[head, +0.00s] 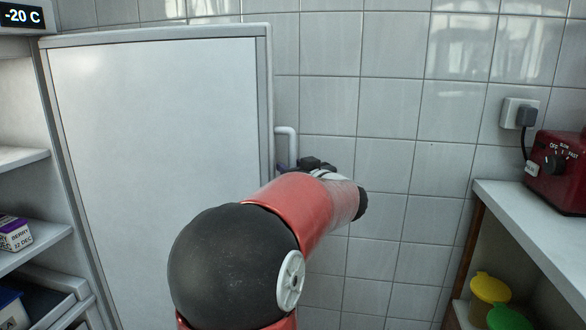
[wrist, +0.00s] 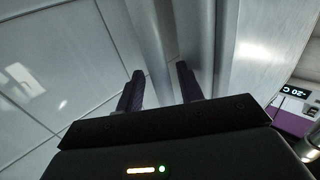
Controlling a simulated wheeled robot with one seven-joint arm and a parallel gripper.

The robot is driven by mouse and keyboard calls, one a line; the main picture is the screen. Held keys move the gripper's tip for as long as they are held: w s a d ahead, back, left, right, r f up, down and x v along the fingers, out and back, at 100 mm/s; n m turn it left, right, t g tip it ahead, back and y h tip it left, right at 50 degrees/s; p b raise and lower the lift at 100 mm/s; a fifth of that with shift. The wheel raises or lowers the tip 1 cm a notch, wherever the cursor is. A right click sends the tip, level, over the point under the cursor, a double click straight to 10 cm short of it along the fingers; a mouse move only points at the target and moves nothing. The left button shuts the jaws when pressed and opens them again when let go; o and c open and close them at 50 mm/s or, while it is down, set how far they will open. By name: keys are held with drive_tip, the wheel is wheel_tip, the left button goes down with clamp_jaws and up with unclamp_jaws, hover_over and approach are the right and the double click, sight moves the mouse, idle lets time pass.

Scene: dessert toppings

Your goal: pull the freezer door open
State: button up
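The freezer door (head: 155,140) is a white panel with a grey border in the head view. It stands swung open, with its inner face showing and the freezer's shelves uncovered to its left. The pale handle (head: 287,142) sticks out past the door's right edge, its lower part hidden by my arm. My gripper (wrist: 160,82) shows two dark fingers standing apart in the wrist view, with a pale upright bar, likely the handle, beyond and between them. I cannot tell whether they touch it. In the head view my gripper is mostly hidden behind my arm.
The freezer display (head: 22,16) reads -20 C. A berries box (head: 15,234) sits on a freezer shelf (head: 35,248). A tiled wall (head: 395,110) is close behind the handle. At right, a counter (head: 535,222) bears a red appliance (head: 560,185), with yellow (head: 490,290) and green containers (head: 508,318) below.

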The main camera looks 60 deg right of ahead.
drive_tip(key=v, duration=0.7)
drive_tip(key=shift+s+a, duration=0.2)
drive_tip(key=shift+s, duration=0.15)
drive_tip(key=shift+f, duration=0.1)
